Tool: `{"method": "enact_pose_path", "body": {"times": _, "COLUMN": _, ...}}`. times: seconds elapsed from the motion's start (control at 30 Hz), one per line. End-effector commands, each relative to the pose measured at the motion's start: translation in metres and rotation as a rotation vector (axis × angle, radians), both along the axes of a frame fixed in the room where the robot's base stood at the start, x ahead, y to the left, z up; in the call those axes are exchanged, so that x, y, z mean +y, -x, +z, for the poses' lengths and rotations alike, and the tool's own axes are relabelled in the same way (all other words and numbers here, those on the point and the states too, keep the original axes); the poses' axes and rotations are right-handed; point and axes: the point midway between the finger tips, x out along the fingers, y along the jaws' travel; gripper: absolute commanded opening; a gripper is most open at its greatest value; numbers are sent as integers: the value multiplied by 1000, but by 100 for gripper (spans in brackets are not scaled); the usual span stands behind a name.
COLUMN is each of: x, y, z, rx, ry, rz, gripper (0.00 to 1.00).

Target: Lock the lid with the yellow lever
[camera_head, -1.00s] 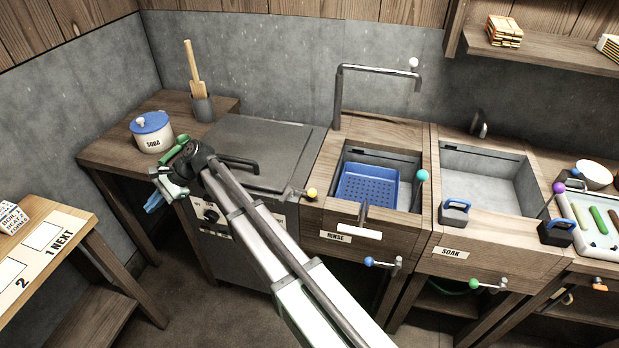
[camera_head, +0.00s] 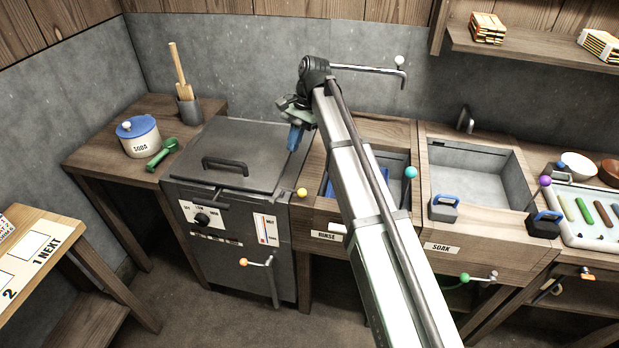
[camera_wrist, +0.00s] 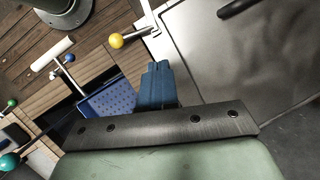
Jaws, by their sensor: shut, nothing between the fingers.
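The grey metal lid (camera_head: 270,150) lies flat over the stove-like vat, with a dark bar handle (camera_head: 225,163); part of it also shows in the wrist view (camera_wrist: 215,55). The yellow lever's ball (camera_head: 302,193) is at the vat's front right corner; in the wrist view the yellow ball (camera_wrist: 115,41) sits on a short metal arm reaching to a bracket by the lid's edge. My gripper (camera_head: 294,140) is shut and empty, blue fingers down, over the lid's right side. In the wrist view its fingertips (camera_wrist: 158,68) appear apart from the lever.
The rinse sink with a blue basket (camera_wrist: 105,103) is right of the vat, partly hidden by my arm. A tall tap (camera_head: 375,70) rises behind it. An orange-tipped lever (camera_head: 244,262) is on the vat's front. The soda jar (camera_head: 138,138) and green scoop (camera_head: 162,154) are left.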

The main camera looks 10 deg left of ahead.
Motion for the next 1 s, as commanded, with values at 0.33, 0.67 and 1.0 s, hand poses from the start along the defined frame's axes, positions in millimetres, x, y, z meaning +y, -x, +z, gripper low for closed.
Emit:
{"method": "enact_pose_path", "body": {"times": 0.33, "x": -76, "y": -20, "z": 15, "rx": -15, "ry": 109, "rz": -20, "gripper": 0}}
{"method": "enact_pose_path", "body": {"times": 0.67, "x": -79, "y": -21, "z": 15, "rx": -16, "ry": 115, "rz": -22, "gripper": 0}}
{"method": "enact_pose_path", "body": {"times": 1.0, "x": -77, "y": -14, "z": -5, "rx": -10, "ry": 117, "rz": -20, "gripper": 0}}
